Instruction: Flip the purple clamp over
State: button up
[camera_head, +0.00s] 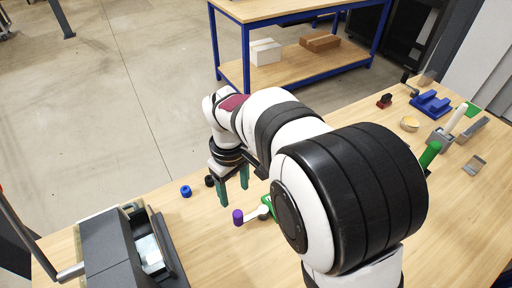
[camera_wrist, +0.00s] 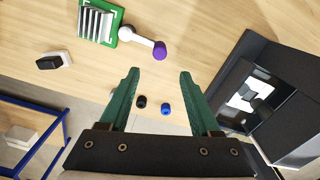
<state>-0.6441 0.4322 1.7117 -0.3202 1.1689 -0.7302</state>
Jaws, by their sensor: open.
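A purple cylindrical piece (camera_head: 238,217), the only purple item I can make out as the clamp, sits at the end of a white bar (camera_head: 257,212) on the wooden table. In the wrist view the purple piece (camera_wrist: 160,50) and the white bar (camera_wrist: 139,38) lie beyond my fingertips, beside a green tray (camera_wrist: 112,38) with grey fins. My gripper (camera_head: 233,190) has two green fingers spread apart with nothing between them. It hangs above the table, behind the purple piece in the head view. In the wrist view the open fingertips (camera_wrist: 159,72) point towards the purple piece without touching it.
A blue knob (camera_head: 186,191) and a black knob (camera_head: 209,181) stand near the table's far edge. A dark grey machine (camera_head: 112,250) stands at the left. Blue, green and white parts, including a blue block (camera_head: 430,103), stand at the right. Table between machine and purple piece is clear.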

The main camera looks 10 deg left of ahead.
aim_at(237, 213)
notch_tip(237, 213, down, 13)
jog(key=shift+d+r, duration=0.1)
jog(key=shift+c, duration=0.3)
grip_shut()
dwell(1.1)
